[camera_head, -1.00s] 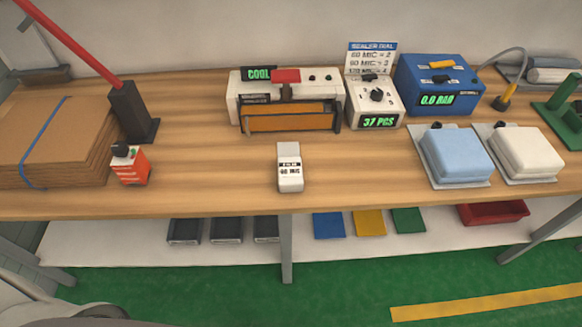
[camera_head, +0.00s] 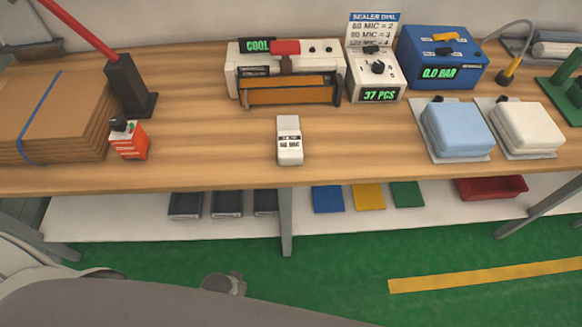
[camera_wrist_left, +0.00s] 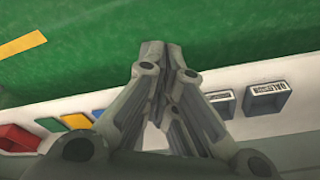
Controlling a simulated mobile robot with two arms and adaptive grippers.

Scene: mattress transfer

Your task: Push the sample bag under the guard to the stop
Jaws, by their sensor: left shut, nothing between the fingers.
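The sealer (camera_head: 284,75) stands at the back of the bench, with a "COOL" display, a red handle and an orange-brown front band that may lie behind its guard. I cannot tell which thing is the sample bag; a light blue pack (camera_head: 457,132) and a white pack (camera_head: 533,127) lie on trays at the right. My left gripper (camera_wrist_left: 154,48) is shut and empty in the left wrist view, over the floor beside the lower shelf. My right gripper is not in view.
A dial box (camera_head: 376,78) and a blue pressure unit (camera_head: 440,57) stand right of the sealer. Bare bench (camera_head: 215,140) lies around the white block.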

